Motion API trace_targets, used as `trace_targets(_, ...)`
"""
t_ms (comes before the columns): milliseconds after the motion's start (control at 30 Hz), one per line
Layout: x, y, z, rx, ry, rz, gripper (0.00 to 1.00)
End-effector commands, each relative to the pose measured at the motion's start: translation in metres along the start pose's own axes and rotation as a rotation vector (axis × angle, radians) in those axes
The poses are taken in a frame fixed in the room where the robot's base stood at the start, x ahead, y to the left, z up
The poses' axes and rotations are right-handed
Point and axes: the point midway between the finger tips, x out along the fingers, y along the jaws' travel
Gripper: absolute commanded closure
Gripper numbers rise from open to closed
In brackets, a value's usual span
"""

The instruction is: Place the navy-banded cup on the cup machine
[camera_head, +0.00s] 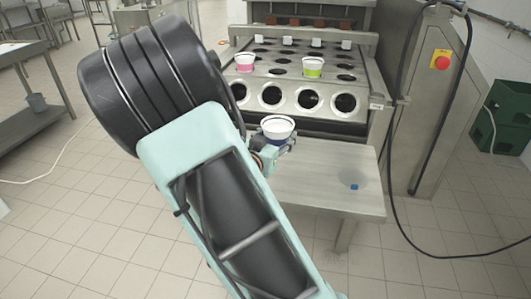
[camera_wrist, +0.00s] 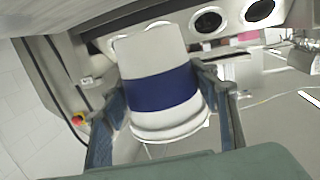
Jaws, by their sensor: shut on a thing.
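The navy-banded cup (camera_wrist: 151,92) is white with a wide navy band and fills the middle of the wrist view. My gripper (camera_wrist: 163,98) is shut on it, one finger on each side. In the head view the cup (camera_head: 278,127) is held above the metal shelf in front of the machine, its white rim facing up, the gripper partly hidden by my arm. The cup machine (camera_head: 277,73) is a steel plate with rows of round holes and a front row of large round openings. A pink-banded cup (camera_head: 244,63) and a green-banded cup (camera_head: 312,67) sit in its plate.
The metal shelf (camera_head: 325,190) in front of the machine is bare except for a small blue thing (camera_head: 354,187). A black cable hangs down the machine's right side. A red button on yellow (camera_head: 441,62) is on the right cabinet. Several holes in the plate are empty.

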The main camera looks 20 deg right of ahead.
Motion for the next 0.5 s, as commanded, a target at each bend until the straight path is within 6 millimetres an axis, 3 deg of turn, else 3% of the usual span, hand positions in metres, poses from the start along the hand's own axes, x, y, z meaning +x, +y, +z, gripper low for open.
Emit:
trace_targets(33,0.005,-0.005,0.013,-0.005,0.000,0.003,0.80)
trace_targets(200,0.016,-0.024,0.035,-0.004,-0.001,0.003,0.80)
trace_targets(500,0.023,-0.037,0.050,-0.002,0.000,0.003,0.80)
